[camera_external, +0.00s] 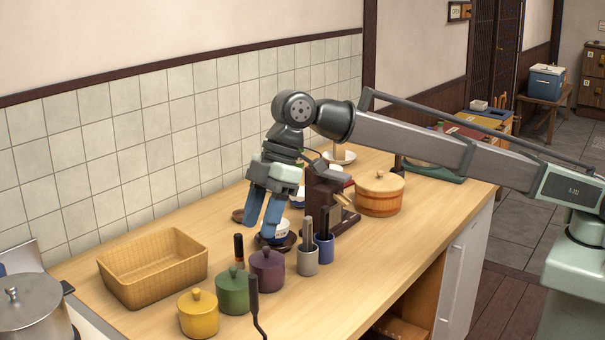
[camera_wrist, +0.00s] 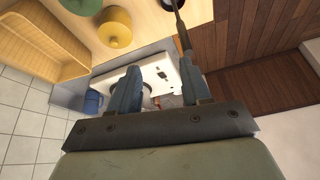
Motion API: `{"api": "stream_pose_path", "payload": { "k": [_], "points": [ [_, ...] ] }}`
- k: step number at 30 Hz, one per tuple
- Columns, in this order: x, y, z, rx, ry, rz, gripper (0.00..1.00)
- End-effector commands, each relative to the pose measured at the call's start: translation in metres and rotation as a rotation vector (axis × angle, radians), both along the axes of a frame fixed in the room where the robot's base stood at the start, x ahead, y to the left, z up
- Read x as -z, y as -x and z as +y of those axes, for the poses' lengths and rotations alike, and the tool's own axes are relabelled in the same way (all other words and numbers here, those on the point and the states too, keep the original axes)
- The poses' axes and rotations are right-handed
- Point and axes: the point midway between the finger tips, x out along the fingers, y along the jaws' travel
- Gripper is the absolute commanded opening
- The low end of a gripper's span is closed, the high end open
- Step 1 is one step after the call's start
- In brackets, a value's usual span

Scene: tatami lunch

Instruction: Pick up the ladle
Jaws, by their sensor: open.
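A thin dark handle, which looks like the ladle (camera_external: 255,305), rises at the front edge of the counter, with its lower end cut off by the picture. A similar dark handle (camera_wrist: 180,28) shows at the top of the wrist view, beside the tip of the right finger. I cannot make out a bowl on it. My gripper (camera_external: 260,228) has its blue fingers apart and pointing down, above the counter behind the lidded pots. In the wrist view my gripper (camera_wrist: 160,70) is open, with nothing seen held between its fingers.
A woven basket (camera_external: 150,275) stands left on the counter. Yellow (camera_external: 198,317), green (camera_external: 232,292) and purple (camera_external: 267,271) lidded pots stand in front of my gripper. Utensil cups (camera_external: 307,262), a brown stand and a wooden tub (camera_external: 379,196) are right. A metal pot (camera_external: 32,305) is front left.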

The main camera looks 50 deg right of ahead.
Motion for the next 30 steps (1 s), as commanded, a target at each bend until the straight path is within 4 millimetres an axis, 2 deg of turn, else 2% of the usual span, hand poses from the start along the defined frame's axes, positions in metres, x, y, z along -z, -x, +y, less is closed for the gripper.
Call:
{"api": "stream_pose_path", "payload": {
  "k": [1, 3, 7, 14, 24, 30],
  "points": [
    [-0.003, 0.013, 0.008, -0.021, 0.008, -0.009, 0.48],
    [-0.005, 0.025, 0.014, -0.039, 0.018, -0.018, 0.48],
    [-0.005, 0.034, 0.019, -0.055, 0.026, -0.025, 0.48],
    [0.013, 0.034, 0.027, -0.056, 0.027, -0.025, 0.48],
    [0.064, 0.031, 0.048, -0.055, 0.027, -0.024, 0.48],
    [0.075, 0.030, 0.052, -0.055, 0.026, -0.025, 0.48]
  ]
}}
